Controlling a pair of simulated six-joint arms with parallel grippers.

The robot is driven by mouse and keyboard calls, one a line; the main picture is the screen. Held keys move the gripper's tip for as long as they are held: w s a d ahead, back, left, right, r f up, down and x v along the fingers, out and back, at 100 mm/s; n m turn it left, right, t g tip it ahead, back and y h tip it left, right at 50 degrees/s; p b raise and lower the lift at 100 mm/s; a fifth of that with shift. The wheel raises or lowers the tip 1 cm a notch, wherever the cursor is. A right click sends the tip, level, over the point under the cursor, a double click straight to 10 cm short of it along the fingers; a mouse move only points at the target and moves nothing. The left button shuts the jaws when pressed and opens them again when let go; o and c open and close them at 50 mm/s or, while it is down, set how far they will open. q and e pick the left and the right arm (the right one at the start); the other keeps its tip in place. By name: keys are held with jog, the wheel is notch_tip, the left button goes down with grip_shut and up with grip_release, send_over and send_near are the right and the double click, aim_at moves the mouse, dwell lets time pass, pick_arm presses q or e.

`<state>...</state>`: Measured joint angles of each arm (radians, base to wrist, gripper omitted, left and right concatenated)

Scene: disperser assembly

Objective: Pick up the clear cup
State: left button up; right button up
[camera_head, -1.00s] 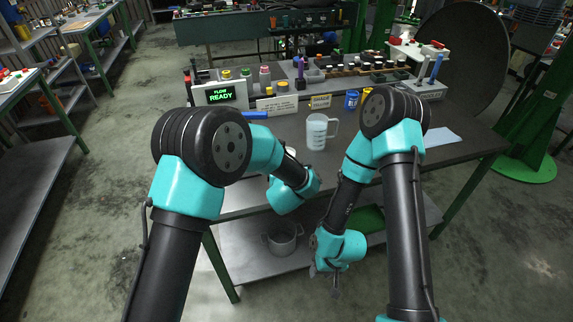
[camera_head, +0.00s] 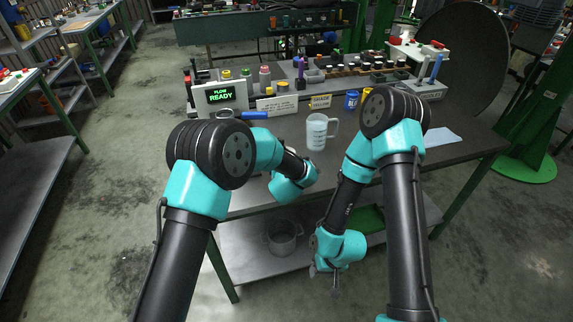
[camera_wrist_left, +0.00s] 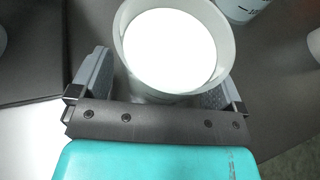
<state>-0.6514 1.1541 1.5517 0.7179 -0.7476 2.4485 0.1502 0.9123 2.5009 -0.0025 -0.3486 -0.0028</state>
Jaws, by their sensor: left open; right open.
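In the left wrist view a round translucent cup (camera_wrist_left: 143,52) with a bright white inside stands between the fingers of my left gripper (camera_wrist_left: 166,72). The fingers are open on either side of the cup's lower part in the picture. Whether they touch it cannot be told. In the head view my left arm hides this gripper and most or all of that cup. A clear graduated jug with a handle (camera_head: 317,134) stands upright on the table. Part of a marked container (camera_wrist_left: 243,8) shows at the top of the wrist view. My right gripper (camera_head: 327,282) is open and low, before the table's front edge.
A blue-handled item (camera_head: 254,115) lies in front of the display. A metal pot (camera_head: 282,238) stands on the lower shelf.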

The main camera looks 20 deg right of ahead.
pick_arm(q)
jog(key=shift+c, duration=0.4)
jog(key=c, duration=1.1)
jog(key=shift+r, duration=0.35)
jog(key=shift+r, duration=1.5)
jog(key=shift+s+a+r, duration=0.25)
jog(key=shift+s+a, duration=0.5)
jog(key=shift+s, duration=1.8)
jog(key=shift+s+a+r, duration=0.2)
jog(key=shift+s+a, duration=0.55)
jog(key=shift+s, duration=1.8)
jog(key=shift+s+a+r, duration=0.25)
jog(key=shift+s+a, duration=0.5)
jog(key=shift+s, duration=1.8)
